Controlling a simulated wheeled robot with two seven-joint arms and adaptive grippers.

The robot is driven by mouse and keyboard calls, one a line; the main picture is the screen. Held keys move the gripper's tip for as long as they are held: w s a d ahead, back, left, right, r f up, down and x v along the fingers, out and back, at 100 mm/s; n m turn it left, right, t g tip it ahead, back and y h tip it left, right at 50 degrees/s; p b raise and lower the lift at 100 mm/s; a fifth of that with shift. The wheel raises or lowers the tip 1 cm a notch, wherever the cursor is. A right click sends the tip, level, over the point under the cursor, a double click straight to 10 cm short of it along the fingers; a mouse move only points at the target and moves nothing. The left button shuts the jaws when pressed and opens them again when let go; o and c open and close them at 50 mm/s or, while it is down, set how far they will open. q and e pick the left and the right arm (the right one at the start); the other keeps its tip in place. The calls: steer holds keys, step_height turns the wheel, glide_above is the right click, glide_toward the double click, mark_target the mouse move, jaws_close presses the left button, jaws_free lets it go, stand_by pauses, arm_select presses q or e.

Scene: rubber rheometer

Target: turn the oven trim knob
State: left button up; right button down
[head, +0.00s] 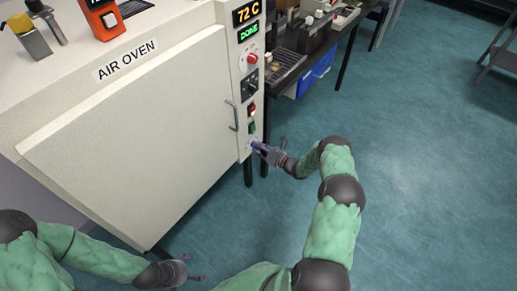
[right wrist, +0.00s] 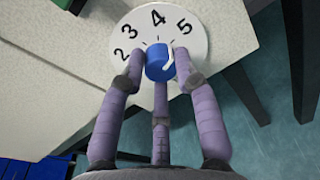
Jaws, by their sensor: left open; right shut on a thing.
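The oven trim knob (right wrist: 156,64) is blue with a white mark on its right side. It sits on a round white dial (right wrist: 137,24) on which 2, 3, 4 and 5 show. The mark lies toward the 4–5 side; its exact reading is unclear. My right gripper (right wrist: 153,72) has its purple fingers around the knob, shut on it. In the head view, my right gripper (head: 262,149) is at the lower part of the control panel of the air oven (head: 130,130), covering most of the knob. My left gripper (head: 188,271) is open and empty, low in front of the oven.
Above the knob, the panel has a 72 C display (head: 247,12), a DONE display (head: 248,31), a red knob (head: 252,58) and red and green buttons. The oven door handle (head: 233,116) is left of them.

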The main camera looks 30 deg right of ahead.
steer(key=shift+f+m, duration=0.15)
steer(key=shift+m, duration=0.45)
steer(key=c, duration=0.9)
jaws_free()
steer(key=shift+s, duration=0.1)
steer(key=v, duration=1.2)
steer(key=shift+d, duration=0.1)
